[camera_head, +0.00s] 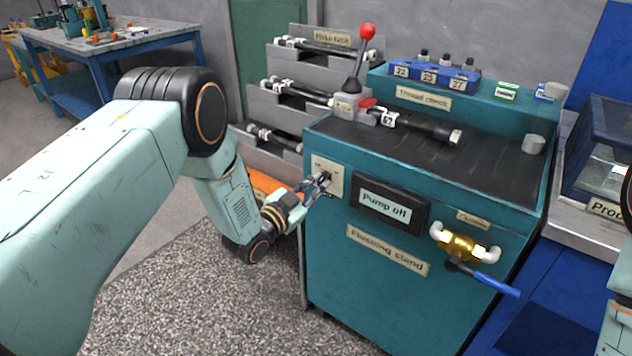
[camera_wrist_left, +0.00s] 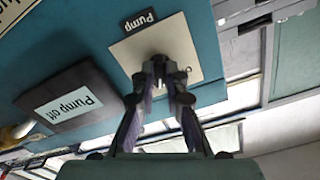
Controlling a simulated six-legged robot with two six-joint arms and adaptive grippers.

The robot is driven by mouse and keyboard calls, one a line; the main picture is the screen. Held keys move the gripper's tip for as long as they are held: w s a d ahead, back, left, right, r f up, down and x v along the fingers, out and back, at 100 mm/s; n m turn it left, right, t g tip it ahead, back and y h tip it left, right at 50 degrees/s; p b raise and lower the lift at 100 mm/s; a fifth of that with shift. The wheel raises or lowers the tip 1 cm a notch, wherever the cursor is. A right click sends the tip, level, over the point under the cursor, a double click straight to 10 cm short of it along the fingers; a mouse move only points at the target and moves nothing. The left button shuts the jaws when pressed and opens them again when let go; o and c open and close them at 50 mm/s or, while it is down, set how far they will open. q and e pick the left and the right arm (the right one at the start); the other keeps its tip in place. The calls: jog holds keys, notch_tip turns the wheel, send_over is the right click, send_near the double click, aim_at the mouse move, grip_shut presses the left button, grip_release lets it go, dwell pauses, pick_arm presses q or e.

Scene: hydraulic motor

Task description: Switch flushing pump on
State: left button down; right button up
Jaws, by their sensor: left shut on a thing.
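The teal flushing stand (camera_head: 370,285) has a light switch plate (camera_head: 320,163) at the upper left of its front. The plate also shows in the left wrist view (camera_wrist_left: 185,45), beside a "Pump" label (camera_wrist_left: 139,20). My left gripper (camera_head: 323,181) is at this plate. In the left wrist view its fingers (camera_wrist_left: 160,75) are shut on the dark pump switch (camera_wrist_left: 158,62), whose knob is mostly hidden between them. The display (camera_head: 388,207) right of the plate reads "Pump off"; it also shows in the left wrist view (camera_wrist_left: 70,103). My right gripper is not in view.
A brass valve (camera_head: 460,246) with a blue-ended handle (camera_head: 490,281) sticks out from the front, right of the display. A red-knobbed lever (camera_head: 366,32) and a dark cylindrical part (camera_head: 425,126) are on top. A blue workbench (camera_head: 75,85) stands back left.

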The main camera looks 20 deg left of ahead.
pick_arm(q)
jog(key=shift+m+p, duration=0.6)
jog(key=shift+m, duration=1.6)
jog(key=c, duration=1.4)
grip_release()
jog(key=v, duration=1.2)
jog(key=shift+r, duration=0.1)
